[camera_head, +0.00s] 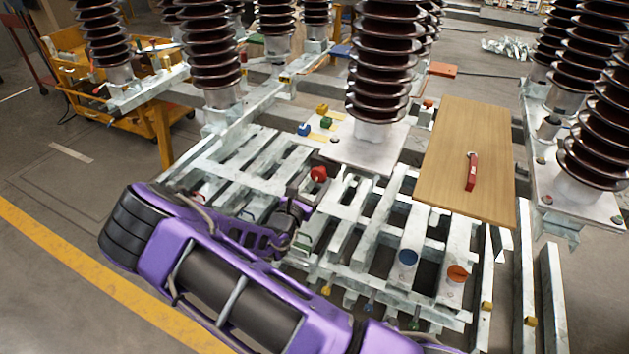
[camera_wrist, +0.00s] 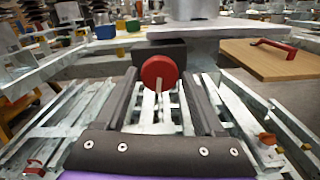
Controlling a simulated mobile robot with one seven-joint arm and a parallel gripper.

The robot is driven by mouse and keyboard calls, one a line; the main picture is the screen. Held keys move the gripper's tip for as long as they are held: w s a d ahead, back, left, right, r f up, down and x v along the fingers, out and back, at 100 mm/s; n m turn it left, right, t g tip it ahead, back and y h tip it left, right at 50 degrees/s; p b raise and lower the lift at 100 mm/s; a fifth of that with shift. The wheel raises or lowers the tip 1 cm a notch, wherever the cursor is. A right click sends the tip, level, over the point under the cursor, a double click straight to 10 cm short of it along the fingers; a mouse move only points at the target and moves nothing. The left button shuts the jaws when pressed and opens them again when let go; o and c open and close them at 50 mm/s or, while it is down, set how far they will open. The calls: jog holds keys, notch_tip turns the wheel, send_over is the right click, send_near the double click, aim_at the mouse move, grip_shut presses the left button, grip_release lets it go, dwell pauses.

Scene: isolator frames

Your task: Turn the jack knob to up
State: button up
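A round red knob (camera_head: 319,174) stands above the metal frame near the middle of the head view. In the wrist view, the red knob (camera_wrist: 159,70) faces the camera, with a pale mark running from its face toward the bottom of the picture. My gripper (camera_head: 303,196) is just left of and below the knob in the head view. In the wrist view, my gripper's (camera_wrist: 160,84) two dark fingers are spread wide, one on each side of the knob, with visible gaps. It holds nothing. Contact at the fingertips cannot be told.
A wooden board (camera_head: 463,150) with a red handle (camera_head: 471,171) lies at right. Blue (camera_head: 408,257) and orange (camera_head: 457,273) knobs sit on the frame's front right. Tall ribbed insulators (camera_head: 382,60) rise behind. A yellow cart (camera_head: 90,90) stands at far left. Open floor lies at left.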

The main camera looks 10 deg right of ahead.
jog(key=shift+o, duration=1.1)
jog(key=shift+a, duration=0.1)
jog(key=v, duration=1.7)
jog(key=shift+s+p, duration=0.15)
jog(key=shift+p, duration=0.25)
jog(key=shift+r, duration=0.1)
